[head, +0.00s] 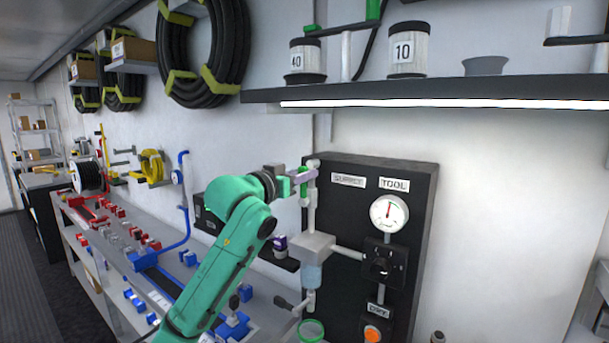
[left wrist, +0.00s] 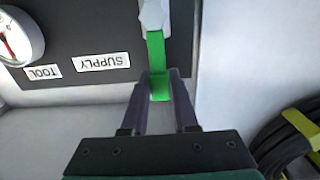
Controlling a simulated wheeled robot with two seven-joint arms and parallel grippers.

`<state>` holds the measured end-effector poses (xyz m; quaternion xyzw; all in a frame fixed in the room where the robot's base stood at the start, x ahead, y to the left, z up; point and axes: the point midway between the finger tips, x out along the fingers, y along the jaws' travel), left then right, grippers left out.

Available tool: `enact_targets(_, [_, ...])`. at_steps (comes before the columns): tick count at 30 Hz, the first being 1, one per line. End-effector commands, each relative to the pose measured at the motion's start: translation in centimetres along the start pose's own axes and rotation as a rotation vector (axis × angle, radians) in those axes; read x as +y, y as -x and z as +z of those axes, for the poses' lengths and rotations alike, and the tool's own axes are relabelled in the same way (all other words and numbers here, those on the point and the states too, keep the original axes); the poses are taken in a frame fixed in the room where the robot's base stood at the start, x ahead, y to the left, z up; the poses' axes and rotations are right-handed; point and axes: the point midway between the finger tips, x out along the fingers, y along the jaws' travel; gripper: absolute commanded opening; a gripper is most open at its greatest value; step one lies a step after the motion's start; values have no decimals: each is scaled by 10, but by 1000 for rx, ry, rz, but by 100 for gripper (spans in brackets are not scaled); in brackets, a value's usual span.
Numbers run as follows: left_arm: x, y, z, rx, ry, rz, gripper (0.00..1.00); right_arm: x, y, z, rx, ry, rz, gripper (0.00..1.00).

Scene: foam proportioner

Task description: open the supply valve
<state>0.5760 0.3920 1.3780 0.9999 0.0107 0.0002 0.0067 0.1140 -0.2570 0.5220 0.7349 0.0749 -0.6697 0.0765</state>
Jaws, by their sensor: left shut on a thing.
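The supply valve has a green lever handle (head: 304,189), seen at the upper left edge of the black panel (head: 345,225), beside the SUPPLY label (head: 348,180). In the left wrist view the green handle (left wrist: 156,55) runs from a light grey valve body (left wrist: 152,14) down between my fingers. My left gripper (head: 303,177) is shut on the handle's end; it also shows in the left wrist view (left wrist: 160,83), with one dark finger on each side. My right gripper is in neither view.
A pressure gauge (head: 389,213), a black knob (head: 381,264) and an orange button (head: 372,334) sit on the panel. Grey piping and a clear cylinder (head: 312,272) stand in front of it. A lit shelf (head: 430,92) hangs above. A bench (head: 110,255) with fittings lies left.

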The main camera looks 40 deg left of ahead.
Motion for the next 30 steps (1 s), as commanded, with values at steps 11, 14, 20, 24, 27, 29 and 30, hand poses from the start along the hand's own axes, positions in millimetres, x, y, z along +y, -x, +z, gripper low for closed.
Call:
enact_targets(11, [0,0,0,-1,5,0,57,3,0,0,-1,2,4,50])
enact_targets(14, [0,0,0,-1,4,0,57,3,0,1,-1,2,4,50])
enact_targets(20, [0,0,0,0,2,0,57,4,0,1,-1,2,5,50])
enact_targets(24, [-1,10,4,0,2,-1,57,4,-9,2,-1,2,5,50])
enact_targets(27, [0,29,6,2,-2,-2,57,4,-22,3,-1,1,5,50])
enact_targets(29, [-1,44,7,3,-1,-1,57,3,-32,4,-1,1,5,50])
enact_targets(30, [0,55,8,4,-1,-1,57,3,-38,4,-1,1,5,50])
